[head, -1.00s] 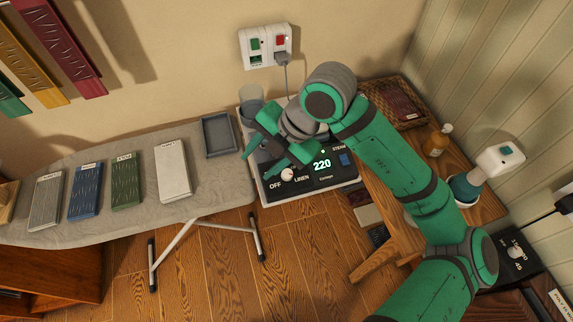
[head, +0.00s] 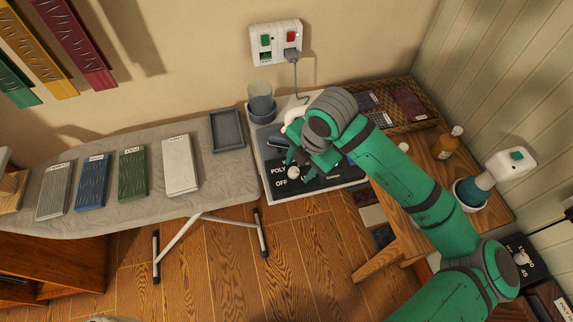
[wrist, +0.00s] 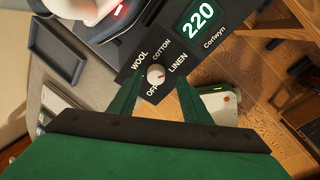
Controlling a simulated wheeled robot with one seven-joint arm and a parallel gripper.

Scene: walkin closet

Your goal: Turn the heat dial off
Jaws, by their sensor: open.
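The heat dial (head: 294,172) is a small pale round knob on a black control panel (head: 335,180) in the head view. In the wrist view the dial (wrist: 156,75) has a red mark, and OFF, WOOL, COTTON and LINEN labels surround it. The mark appears to point towards LINEN. A green display (wrist: 198,18) reads 220 beside it. My gripper (wrist: 157,92) is open and empty, its fingers reaching either side of the dial; contact cannot be told. In the head view my gripper (head: 304,164) hides the display.
An iron (head: 293,120) rests on the unit behind the panel, partly hidden by my arm. The ironing board (head: 225,185) with several labelled slabs lies left. A wooden table (head: 400,200) with a basket (head: 425,100) and bottles stands right.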

